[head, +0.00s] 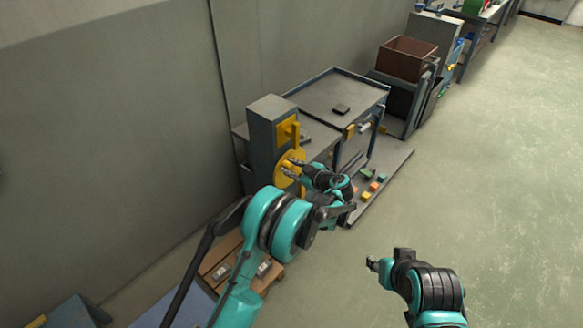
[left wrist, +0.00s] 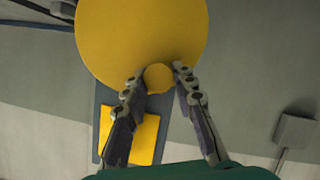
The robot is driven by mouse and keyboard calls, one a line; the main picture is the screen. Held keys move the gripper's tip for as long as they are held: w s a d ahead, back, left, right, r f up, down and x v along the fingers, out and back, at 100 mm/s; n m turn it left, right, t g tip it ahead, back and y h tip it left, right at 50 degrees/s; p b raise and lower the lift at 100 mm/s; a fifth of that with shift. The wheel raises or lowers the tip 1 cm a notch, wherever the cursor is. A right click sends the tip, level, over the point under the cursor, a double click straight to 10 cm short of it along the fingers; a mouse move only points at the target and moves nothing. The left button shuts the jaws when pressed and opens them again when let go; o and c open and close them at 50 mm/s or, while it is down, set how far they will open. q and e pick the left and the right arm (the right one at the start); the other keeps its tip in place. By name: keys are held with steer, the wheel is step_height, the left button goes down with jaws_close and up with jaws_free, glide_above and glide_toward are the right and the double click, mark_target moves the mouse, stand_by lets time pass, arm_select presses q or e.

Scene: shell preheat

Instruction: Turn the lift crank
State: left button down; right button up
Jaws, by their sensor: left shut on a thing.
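The lift crank is a yellow disc (head: 281,178) on the side of a grey upright housing (head: 264,113), left of centre in the head view. The disc fills the top of the left wrist view (left wrist: 140,35), with a round yellow knob (left wrist: 158,78) near its lower edge. My left gripper (head: 290,168) is at the disc, and its two fingers close around the knob in the left wrist view (left wrist: 160,76). My right gripper (head: 372,263) is low and right of centre, away from the crank over bare floor. Its fingers are too small to read.
A wooden pallet (head: 222,253) lies below my left arm. The floor to the right is clear.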

arm_select(q)
steer(key=shift+f, duration=0.1)
steer(key=c, duration=1.2)
jaws_free()
steer(key=v, duration=1.2)
steer(key=shift+a, duration=0.1)
steer(key=shift+c, duration=0.4)
